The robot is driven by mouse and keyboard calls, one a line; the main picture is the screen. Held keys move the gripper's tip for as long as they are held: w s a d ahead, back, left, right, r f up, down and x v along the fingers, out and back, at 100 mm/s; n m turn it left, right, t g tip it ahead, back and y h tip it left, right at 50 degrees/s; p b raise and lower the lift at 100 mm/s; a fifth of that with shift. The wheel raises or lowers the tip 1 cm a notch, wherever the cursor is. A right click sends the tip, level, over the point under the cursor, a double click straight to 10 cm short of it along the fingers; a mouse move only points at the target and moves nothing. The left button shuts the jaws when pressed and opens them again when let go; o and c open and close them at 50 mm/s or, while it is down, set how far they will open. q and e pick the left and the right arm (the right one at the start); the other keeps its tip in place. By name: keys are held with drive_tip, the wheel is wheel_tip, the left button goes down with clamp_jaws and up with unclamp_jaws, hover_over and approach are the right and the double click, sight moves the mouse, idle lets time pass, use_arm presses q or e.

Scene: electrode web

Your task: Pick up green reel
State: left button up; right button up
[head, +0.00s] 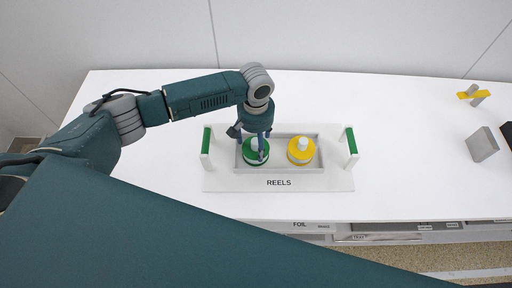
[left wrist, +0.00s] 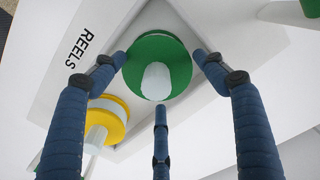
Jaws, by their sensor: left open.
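The green reel (head: 252,157) stands in the left part of a shallow grey recess in the white tray labelled REELS (head: 225,183). It has a pale upright core. My left gripper (head: 258,146) is right above it, pointing down and partly covering it. In the left wrist view the green reel (left wrist: 163,52) lies between the spread fingers of my left gripper (left wrist: 160,80), which is open and holds nothing. Whether a finger touches the reel, I cannot tell. My right gripper does not show.
A yellow reel (head: 301,151) stands just right of the green one; it also shows in the left wrist view (left wrist: 105,120). Green-topped handles (head: 351,141) rise at both tray ends. A grey block (head: 482,145) and a yellow piece (head: 474,94) are far right. The table between is clear.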

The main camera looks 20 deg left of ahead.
sight(256, 148)
use_arm(q)
drive_tip(key=shift+s+f, duration=0.15)
drive_tip(key=shift+f, duration=0.4)
drive_tip(key=shift+s+f, duration=0.15)
drive_tip(key=shift+f, duration=0.65)
drive_tip(key=shift+w+f, duration=0.15)
drive_tip(key=shift+f, duration=0.05)
drive_tip(key=shift+c, duration=0.5)
drive_tip(key=c, duration=0.4)
drive_tip(key=shift+r, duration=0.1)
drive_tip(key=shift+c, duration=0.6)
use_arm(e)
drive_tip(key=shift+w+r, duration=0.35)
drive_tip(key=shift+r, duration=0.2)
